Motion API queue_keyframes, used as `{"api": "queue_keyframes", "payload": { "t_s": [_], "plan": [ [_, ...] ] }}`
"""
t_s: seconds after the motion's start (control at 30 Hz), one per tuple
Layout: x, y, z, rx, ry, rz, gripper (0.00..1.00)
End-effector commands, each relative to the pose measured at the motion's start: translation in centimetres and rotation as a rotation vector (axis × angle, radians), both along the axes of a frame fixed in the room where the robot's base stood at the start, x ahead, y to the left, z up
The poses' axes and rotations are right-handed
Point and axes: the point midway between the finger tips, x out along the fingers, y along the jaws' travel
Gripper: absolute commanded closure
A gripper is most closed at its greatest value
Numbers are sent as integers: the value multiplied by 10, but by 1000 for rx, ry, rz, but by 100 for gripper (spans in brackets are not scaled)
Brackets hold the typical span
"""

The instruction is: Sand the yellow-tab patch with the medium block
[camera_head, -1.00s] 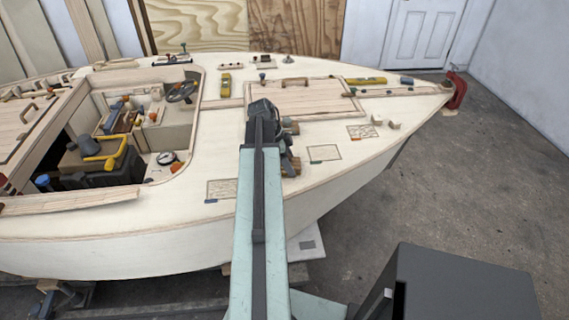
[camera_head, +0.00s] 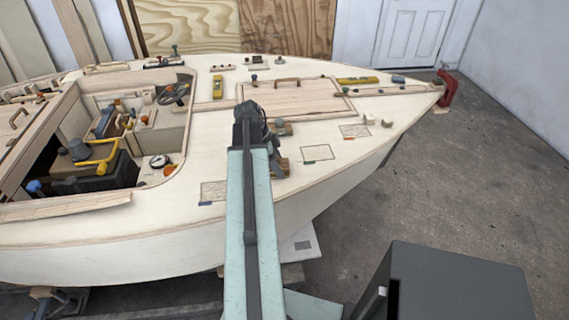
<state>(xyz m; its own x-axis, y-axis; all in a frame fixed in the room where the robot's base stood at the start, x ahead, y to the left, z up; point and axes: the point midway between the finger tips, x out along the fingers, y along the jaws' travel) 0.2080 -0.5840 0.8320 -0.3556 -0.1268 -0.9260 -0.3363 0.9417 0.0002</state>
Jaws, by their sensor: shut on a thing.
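My gripper (camera_head: 276,154) is over the foredeck at the end of my arm, seen from behind. The arm and wrist cover most of it, so what is between its jaws is hidden. Brown block-like pieces show beside it, one above (camera_head: 282,128) and one below (camera_head: 281,167). I cannot tell which is the medium block or whether either is held. Three outlined patches show on the deck: one with a blue tab (camera_head: 214,191), one with a green tab (camera_head: 317,153), one with an orange-red tab (camera_head: 354,131). I cannot make out a yellow tab.
A raised hatch (camera_head: 300,98) with a handle lies beyond my gripper. Yellow levels (camera_head: 217,86) and (camera_head: 358,80) rest on the deck. The open cockpit (camera_head: 125,130) is at left. Small pale blocks (camera_head: 386,123) sit near the right deck edge.

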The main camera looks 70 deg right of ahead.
Motion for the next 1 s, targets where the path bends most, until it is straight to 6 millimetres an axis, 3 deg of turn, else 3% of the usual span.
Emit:
{"api": "queue_keyframes", "payload": {
  "t_s": [0.17, 0.53, 0.83, 0.9, 1.0],
  "plan": [
    [2, 1, 0, 0, 1, 0, 85],
    [32, 16, -3, 1, -1, 2, 85],
    [41, 20, -3, 1, -4, 1, 85],
    [46, 23, -3, 1, -4, 2, 100],
    [56, 28, -2, 2, -4, 3, 100]
  ]
}}
